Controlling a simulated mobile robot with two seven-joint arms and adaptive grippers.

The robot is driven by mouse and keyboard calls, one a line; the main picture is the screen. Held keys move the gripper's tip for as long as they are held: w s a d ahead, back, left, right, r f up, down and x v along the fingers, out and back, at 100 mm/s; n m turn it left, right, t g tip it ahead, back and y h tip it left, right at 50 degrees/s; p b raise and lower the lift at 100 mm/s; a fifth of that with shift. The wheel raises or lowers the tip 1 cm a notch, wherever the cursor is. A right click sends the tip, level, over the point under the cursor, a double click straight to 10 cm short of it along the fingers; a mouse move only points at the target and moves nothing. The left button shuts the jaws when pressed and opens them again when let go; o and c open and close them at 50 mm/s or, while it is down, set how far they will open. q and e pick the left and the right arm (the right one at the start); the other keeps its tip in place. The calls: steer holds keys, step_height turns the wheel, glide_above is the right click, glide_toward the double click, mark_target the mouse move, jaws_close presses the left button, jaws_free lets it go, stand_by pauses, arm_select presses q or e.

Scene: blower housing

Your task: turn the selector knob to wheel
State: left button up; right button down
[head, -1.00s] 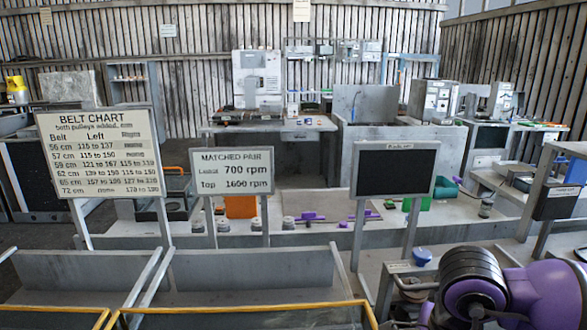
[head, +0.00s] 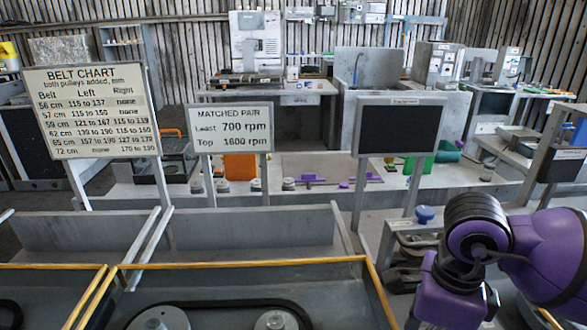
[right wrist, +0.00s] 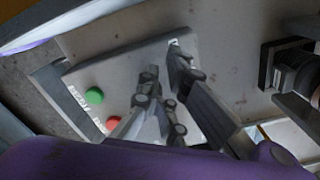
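My right arm enters the head view at the lower right; its gripper is hidden there behind my purple arm links. In the right wrist view my right gripper (right wrist: 164,72) has its two dark fingers apart, with nothing seen between them. The fingers are over a pale grey panel (right wrist: 105,68) with a green button (right wrist: 94,95), a red button (right wrist: 113,123) and small white lettering. I cannot make out the selector knob for certain; the fingers cover part of the panel. In the head view a blue knob-shaped part (head: 424,214) stands beside my right arm. My left gripper is not in view.
A belt chart (head: 92,110), a matched pair sign (head: 231,140) and a dark screen (head: 399,130) stand on posts. Yellow-edged open housings (head: 240,262) with pulleys fill the front. A dark round fitting (right wrist: 296,68) sits right of the panel in the wrist view.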

steer(key=shift+w+d+r, duration=0.1)
steer(key=shift+w+d, duration=0.1)
steer(key=shift+d, duration=0.2)
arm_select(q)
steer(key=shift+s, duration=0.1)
arm_select(e)
steer(key=shift+w+a, duration=0.15)
steer(key=shift+w, duration=0.05)
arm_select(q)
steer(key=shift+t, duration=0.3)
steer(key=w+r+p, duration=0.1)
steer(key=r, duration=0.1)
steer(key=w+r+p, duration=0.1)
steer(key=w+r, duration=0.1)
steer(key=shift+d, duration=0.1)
arm_select(e)
step_height(320, 180, up, 6)
steer(key=shift+a, duration=0.15)
steer(key=shift+r, duration=0.1)
